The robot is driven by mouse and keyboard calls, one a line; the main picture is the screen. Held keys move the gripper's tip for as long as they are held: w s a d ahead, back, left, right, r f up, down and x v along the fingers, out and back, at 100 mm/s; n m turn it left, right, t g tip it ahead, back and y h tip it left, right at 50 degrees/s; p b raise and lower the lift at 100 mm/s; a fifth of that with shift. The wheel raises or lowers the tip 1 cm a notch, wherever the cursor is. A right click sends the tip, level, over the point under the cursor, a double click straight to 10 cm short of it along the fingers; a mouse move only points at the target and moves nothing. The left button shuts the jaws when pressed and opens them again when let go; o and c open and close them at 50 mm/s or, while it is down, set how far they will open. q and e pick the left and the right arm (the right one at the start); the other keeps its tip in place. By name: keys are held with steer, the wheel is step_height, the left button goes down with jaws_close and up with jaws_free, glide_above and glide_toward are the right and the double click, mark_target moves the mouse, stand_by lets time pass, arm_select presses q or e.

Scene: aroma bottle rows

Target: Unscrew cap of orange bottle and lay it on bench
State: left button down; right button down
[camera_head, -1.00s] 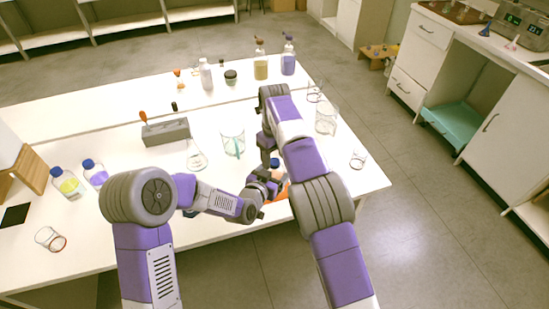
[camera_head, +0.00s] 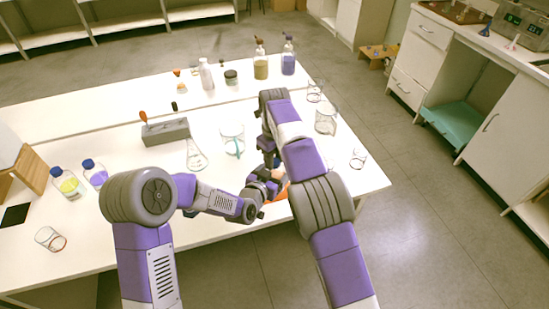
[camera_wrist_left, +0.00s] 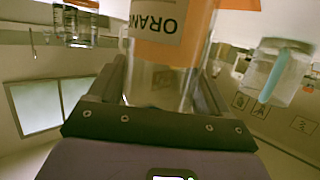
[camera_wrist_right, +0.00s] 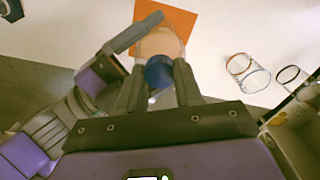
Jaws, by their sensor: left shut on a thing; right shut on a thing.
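In the right wrist view the bottle (camera_wrist_right: 160,43) shows as a pale orange round shape. Its blue cap (camera_wrist_right: 158,72) is between the fingers of my right gripper (camera_wrist_right: 159,88), shut on it from above. I cannot tell whether the cap is still threaded on the neck. In the head view the grippers meet over an orange mat (camera_head: 281,195) and mostly hide bottle and cap.
A glass beaker (camera_head: 232,140) and a flask (camera_head: 196,157) stand behind the grippers. Other beakers (camera_head: 326,121) are to the right. A grey rack (camera_head: 166,131) and two blue-capped bottles (camera_head: 68,183) are to the left.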

steer(key=n, duration=1.4)
steer(key=shift+r+n, duration=0.1)
steer(key=shift+n, duration=0.3)
steer(key=n, duration=0.3)
steer(key=shift+n, duration=0.4)
steer(key=n, duration=0.7)
steer(key=shift+n, duration=0.3)
steer(key=n, duration=0.3)
steer(key=shift+n, duration=0.4)
steer(key=n, duration=0.5)
steer(key=shift+n, duration=0.4)
steer(key=n, duration=0.5)
steer(key=shift+n, duration=0.3)
steer(key=n, duration=0.5)
steer(key=shift+n, duration=0.4)
steer(key=n, duration=0.6)
